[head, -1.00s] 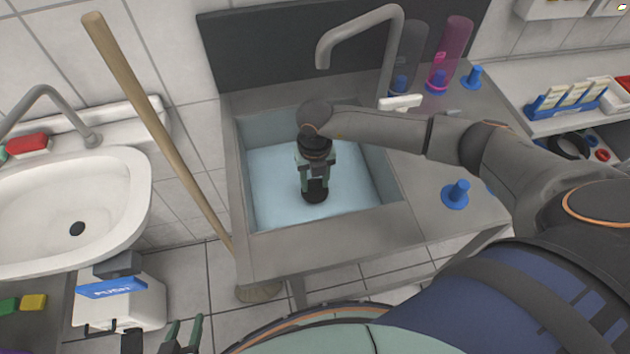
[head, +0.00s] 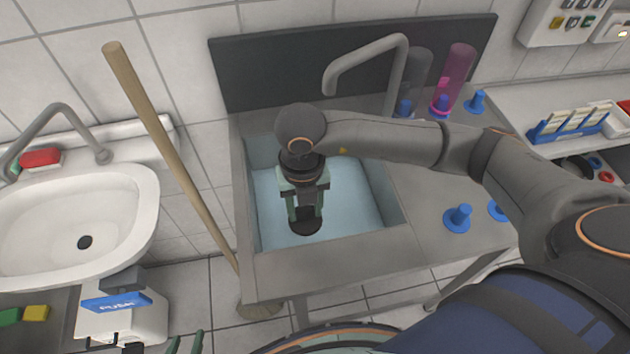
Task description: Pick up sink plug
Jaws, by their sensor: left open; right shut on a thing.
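The sink plug (head: 304,224) is a dark round disc at the front part of the steel sink basin (head: 395,205), which has pale blue water in it. My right gripper (head: 305,212) points down into the basin and is shut on the plug. The fingers hide part of the plug's top. The plug seems to be above the basin floor, but its exact height is hard to tell. My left gripper (head: 186,343) only shows its green fingertips at the bottom edge, open and away from the sink.
A tall curved tap (head: 395,60) stands behind the basin. Blue stands (head: 459,218) and a pink cylinder (head: 458,75) are on the right counter. A wooden broom handle (head: 165,145) leans at the basin's left, beside a white washbasin (head: 115,205).

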